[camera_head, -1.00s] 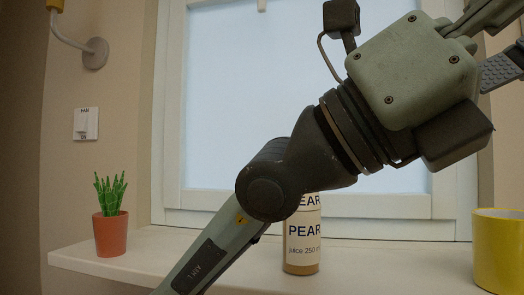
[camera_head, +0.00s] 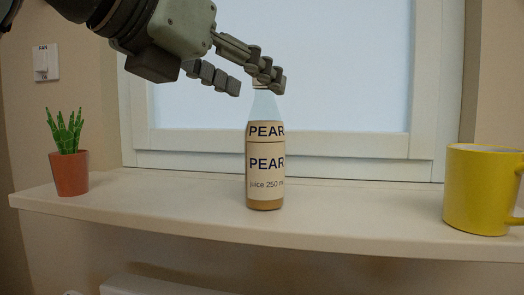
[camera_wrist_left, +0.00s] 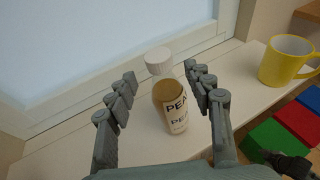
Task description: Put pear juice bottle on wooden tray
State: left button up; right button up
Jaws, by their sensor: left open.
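The pear juice bottle (camera_head: 265,165) stands upright on the white window sill, with a pale label reading PEAR. My left gripper (camera_head: 257,87) is open at the height of the bottle's top, and one finger overlaps the cap in the head view. In the left wrist view the bottle (camera_wrist_left: 172,102), with its white cap, shows between the two spread fingers of the gripper (camera_wrist_left: 160,74). I see no clear contact. A dark part at the lower right of that view may be my right gripper (camera_wrist_left: 290,164); its jaws are unclear. I cannot make out the wooden tray for sure.
A yellow mug (camera_head: 482,190) stands on the sill (camera_head: 350,215) to the right, and a potted green plant (camera_head: 70,165) to the left. The sill beside the bottle is clear. Green, red and blue blocks (camera_wrist_left: 298,122) lie at the right of the wrist view.

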aim_at(258, 85)
pick_arm(q)
jog(key=x, duration=0.4)
jog(key=shift+d+p, duration=0.1)
jog(key=shift+p, duration=0.2)
grip_shut()
pick_arm(e)
jog(key=shift+x, duration=1.15)
pick_arm(q)
jog(key=shift+r, duration=0.1)
pick_arm(e)
jog(key=shift+w+a, duration=0.15)
jog(key=shift+a, duration=0.1)
